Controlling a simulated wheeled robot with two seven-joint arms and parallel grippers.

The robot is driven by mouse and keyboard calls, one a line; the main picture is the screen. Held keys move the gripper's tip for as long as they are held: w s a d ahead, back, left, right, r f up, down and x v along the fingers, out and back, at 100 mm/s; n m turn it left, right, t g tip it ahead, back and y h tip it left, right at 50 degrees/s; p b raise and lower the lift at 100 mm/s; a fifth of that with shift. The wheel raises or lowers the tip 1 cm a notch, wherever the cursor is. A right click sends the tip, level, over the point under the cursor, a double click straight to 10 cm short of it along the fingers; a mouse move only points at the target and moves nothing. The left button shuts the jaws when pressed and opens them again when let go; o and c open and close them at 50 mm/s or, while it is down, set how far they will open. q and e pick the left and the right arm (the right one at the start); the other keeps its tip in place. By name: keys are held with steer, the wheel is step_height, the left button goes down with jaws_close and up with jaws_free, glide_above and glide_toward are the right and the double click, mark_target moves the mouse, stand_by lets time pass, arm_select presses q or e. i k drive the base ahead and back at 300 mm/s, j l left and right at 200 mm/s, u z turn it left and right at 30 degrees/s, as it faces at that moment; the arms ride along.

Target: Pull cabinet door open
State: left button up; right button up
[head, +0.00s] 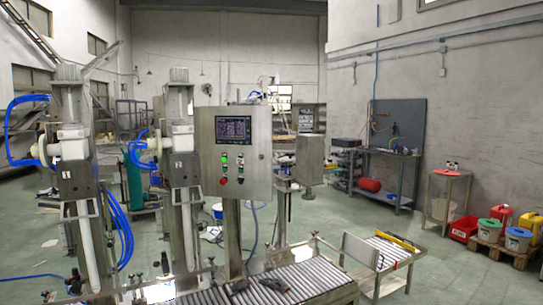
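A grey metal control cabinet (257,170) stands upright on a post in the middle of the head view. Its front door carries a dark screen (233,130), several small buttons and a red knob (223,181). A small latch or lock shows near the door's right edge. The door looks flush with the cabinet, and the inside is hidden. I make out neither of my grippers in this view.
A roller conveyor (310,280) runs below the cabinet, with small dark objects (273,285) on it. Two filling columns (183,190) with blue hoses stand to the left. A lower roller section (392,252) lies to the right. Green floor is open beyond it.

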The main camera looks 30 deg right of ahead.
mark_target(256, 175)
steer(key=i+l+z, duration=0.4)
steer(key=l, duration=0.15)
steer(key=i+l+z, duration=0.75)
steer(key=i, duration=0.15)
